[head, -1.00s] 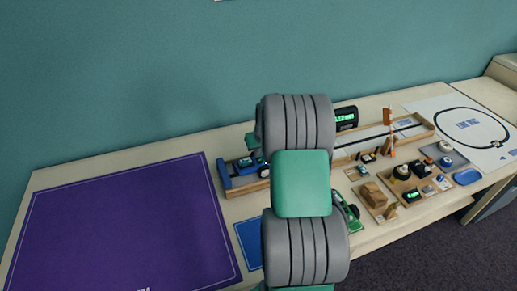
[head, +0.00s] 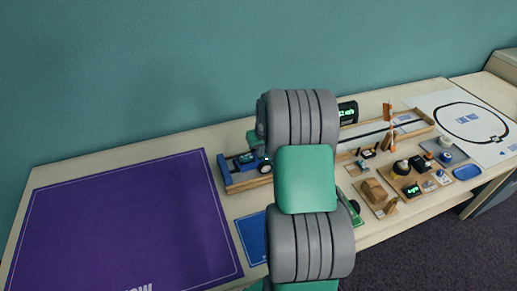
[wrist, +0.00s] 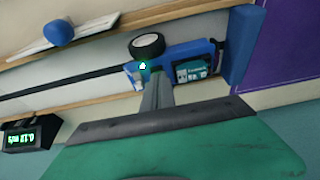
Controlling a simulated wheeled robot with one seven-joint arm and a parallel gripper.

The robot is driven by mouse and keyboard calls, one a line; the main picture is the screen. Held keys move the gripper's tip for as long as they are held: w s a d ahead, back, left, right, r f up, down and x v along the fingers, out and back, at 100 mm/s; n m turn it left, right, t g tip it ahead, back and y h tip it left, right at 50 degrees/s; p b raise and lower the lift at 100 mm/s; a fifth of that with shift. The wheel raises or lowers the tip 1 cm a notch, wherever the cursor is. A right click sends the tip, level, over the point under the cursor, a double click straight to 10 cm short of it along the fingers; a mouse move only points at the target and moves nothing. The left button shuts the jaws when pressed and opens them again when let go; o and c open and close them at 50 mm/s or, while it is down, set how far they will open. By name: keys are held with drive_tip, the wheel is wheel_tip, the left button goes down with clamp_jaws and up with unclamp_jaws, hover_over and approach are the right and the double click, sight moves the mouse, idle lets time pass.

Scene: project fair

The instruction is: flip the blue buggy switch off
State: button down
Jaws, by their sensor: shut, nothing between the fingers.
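The blue buggy (head: 241,163) stands at the left end of a wooden track, partly hidden by my arm in the head view. In the wrist view the buggy (wrist: 208,50) shows a black wheel, a dark labelled panel and a small lit green spot (wrist: 143,65) at its left part. My gripper (wrist: 156,78) is shut and empty, its fingertips close to the buggy's side by the green spot. I cannot tell whether they touch. The switch lever itself is not clear; the fingers may hide it. In the head view my gripper (head: 253,139) is mostly hidden behind my arm.
A blue end block (wrist: 242,45) closes the track beside the buggy. A black display with green digits (head: 347,112) stands behind the track. A purple mat (head: 125,225) lies at left. Boards with several small parts crowd the right.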

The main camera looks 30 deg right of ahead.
drive_tip(key=shift+f, duration=0.1)
drive_tip(key=p+v, duration=0.2)
drive_tip(key=v, duration=0.1)
drive_tip(key=p+v, duration=0.1)
drive_tip(key=v, duration=0.1)
drive_tip(key=shift+w, duration=0.3)
drive_tip(key=s+b+v, duration=0.1)
drive_tip(key=b+v, duration=0.1)
drive_tip(key=v, duration=0.7)
drive_tip(key=shift+w+d+r+t, duration=0.15)
drive_tip(key=shift+w+r, duration=0.05)
drive_tip(key=shift+w, duration=0.25)
drive_tip(key=shift+w+d+r+t, duration=0.15)
drive_tip(key=shift+w+d, duration=0.05)
drive_tip(key=shift+w, duration=0.2)
drive_tip(key=shift+f, duration=0.1)
